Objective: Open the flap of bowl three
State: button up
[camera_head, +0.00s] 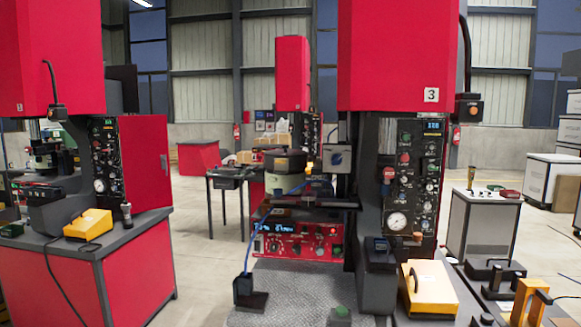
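The machine marked with a white "3" label (431,95) has a tall red upper housing (390,45) and stands right of centre. A round bowl unit (286,183) with a pale greenish body and a dark top (284,160) sits left of its column. The dark top appears to be down on the body. I cannot make out a separate flap or its hinge at this size. My gripper is not in view.
A red control box (298,243) with knobs sits below the bowl. A yellow box (428,288) lies on the right bench. Another red machine (145,165) stands at left. A dark table (232,180) stands behind. Open floor (205,270) lies between the machines.

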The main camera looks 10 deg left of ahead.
aim_at(280, 165)
jog(key=u, duration=0.25)
jog(key=k, duration=0.95)
jog(key=u, duration=1.7)
jog(key=i, duration=1.75)
jog(key=z, duration=0.35)
jog(key=i, duration=1)
jog(key=z, duration=1.55)
jog(key=i, duration=0.65)
jog(key=z, duration=0.65)
